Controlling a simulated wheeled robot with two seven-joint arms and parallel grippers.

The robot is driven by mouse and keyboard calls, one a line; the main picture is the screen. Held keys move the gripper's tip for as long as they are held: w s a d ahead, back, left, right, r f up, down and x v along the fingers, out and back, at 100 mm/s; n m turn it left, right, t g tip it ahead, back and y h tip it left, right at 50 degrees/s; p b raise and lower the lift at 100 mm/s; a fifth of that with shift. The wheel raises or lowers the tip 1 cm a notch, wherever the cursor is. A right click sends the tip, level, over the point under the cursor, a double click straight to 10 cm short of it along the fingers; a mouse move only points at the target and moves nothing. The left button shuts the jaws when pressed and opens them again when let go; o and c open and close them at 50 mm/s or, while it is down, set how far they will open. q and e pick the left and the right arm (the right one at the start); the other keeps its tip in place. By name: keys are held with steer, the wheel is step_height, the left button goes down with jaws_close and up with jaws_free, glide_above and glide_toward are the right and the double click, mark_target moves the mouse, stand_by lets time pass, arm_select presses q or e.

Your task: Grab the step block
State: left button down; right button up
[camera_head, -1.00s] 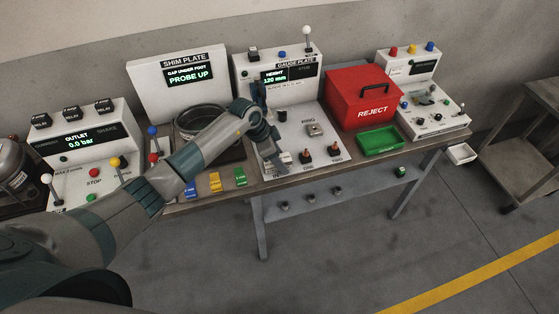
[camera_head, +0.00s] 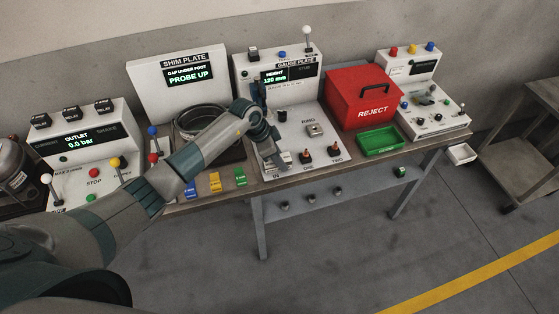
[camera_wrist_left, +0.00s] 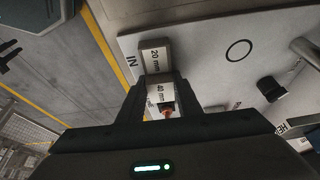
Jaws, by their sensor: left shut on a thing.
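The step block (camera_wrist_left: 155,58) shows in the left wrist view as a grey block with pale faces marked 20 mm and 40 mm. Its 40 mm part lies between the two fingers of my left gripper (camera_wrist_left: 160,97), which is shut on it. The block is at the IN mark on the white gauge plate. In the head view my left gripper (camera_head: 280,160) is low at the plate's front left, and the arm and gripper hide much of the block. My right gripper is not in view.
The gauge plate station (camera_head: 290,115) carries a knob and orange-tipped switches right of the gripper. The shim plate station (camera_head: 177,78) is to the left, with coloured blocks in front. A red reject box (camera_head: 365,100) and green tray (camera_head: 381,140) are to the right.

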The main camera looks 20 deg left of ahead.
mark_target(285, 157)
arm_select(q)
steer(key=shift+w+r, duration=0.1)
steer(key=shift+r, duration=0.05)
steer(key=shift+r+b, duration=0.55)
steer(key=shift+r, duration=0.25)
step_height(285, 157, up, 2)
steer(key=shift+r+b, duration=0.15)
steer(key=shift+b, duration=0.4)
steer(key=s+d+r+b, duration=0.3)
steer(key=s+d+r, duration=0.3)
steer(key=s, duration=0.4)
steer(key=shift+d+r, duration=0.15)
steer(key=shift+r, duration=0.3)
